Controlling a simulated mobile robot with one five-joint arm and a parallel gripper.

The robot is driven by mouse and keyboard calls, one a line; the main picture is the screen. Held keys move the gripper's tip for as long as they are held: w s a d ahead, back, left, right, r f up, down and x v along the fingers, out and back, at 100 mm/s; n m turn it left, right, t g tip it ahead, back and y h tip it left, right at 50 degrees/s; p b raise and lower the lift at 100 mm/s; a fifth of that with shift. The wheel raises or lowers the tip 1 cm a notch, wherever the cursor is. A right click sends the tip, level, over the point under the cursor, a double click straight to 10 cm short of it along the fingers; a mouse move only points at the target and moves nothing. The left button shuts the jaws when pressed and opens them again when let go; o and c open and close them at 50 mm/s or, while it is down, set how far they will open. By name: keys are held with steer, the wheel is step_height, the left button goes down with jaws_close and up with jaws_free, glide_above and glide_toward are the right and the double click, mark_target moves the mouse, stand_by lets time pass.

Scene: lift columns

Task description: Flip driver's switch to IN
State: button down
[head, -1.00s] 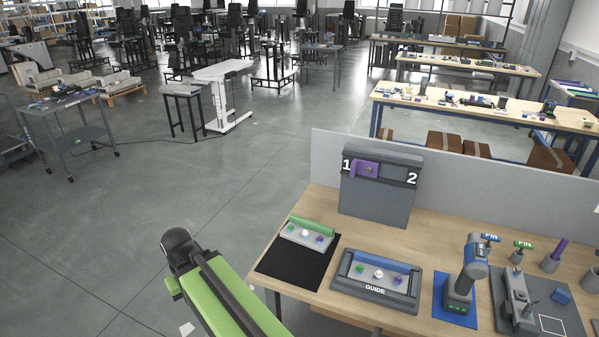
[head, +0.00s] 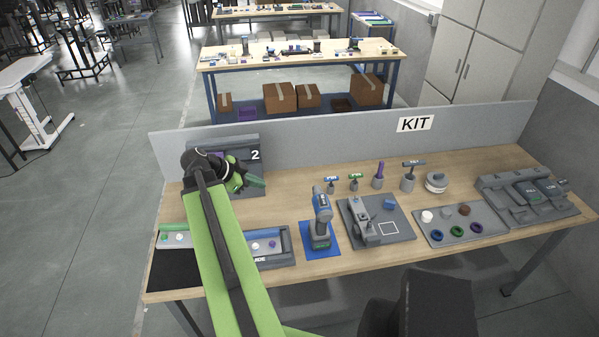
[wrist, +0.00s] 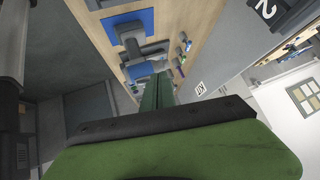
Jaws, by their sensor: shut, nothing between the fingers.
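The driver (head: 320,216), blue and dark grey, stands upright on a blue mat (head: 320,246) on the bench in the head view. Its switch is too small to make out. My gripper (head: 256,182) is green, shut and empty, up in front of the grey panel marked 2 (head: 255,167), to the left of the driver and apart from it. In the wrist view, my shut green fingers (wrist: 158,90) point toward the bench, where a blue mat (wrist: 132,23) shows.
My arm hides part of the guide tray (head: 270,247). Right of the driver are a grey fixture plate (head: 395,232), T-handled tools (head: 354,180) in holders and a parts tray (head: 490,232). A low partition (head: 330,142) runs behind the bench.

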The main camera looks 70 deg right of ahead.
steer(key=s+d+r+m+g+y+p, duration=0.1)
steer(key=s+d+r, duration=0.1)
steer(key=s, duration=0.4)
steer(key=s+d+r+m+p, duration=0.1)
steer(key=s+d+r, duration=0.1)
steer(key=s, duration=0.4)
steer(key=b, duration=1)
glide_toward(323, 200)
steer(key=s+d, duration=0.1)
steer(key=s+d+f, duration=0.1)
steer(key=d, duration=0.1)
steer(key=d+f, duration=0.1)
steer(key=d, duration=0.1)
steer(key=shift+s+f, duration=0.2)
steer(key=shift+s, duration=0.2)
steer(key=shift+w+d+f+b, duration=0.1)
steer(key=shift+w+f+b, duration=0.05)
steer(key=shift+f+b, duration=0.4)
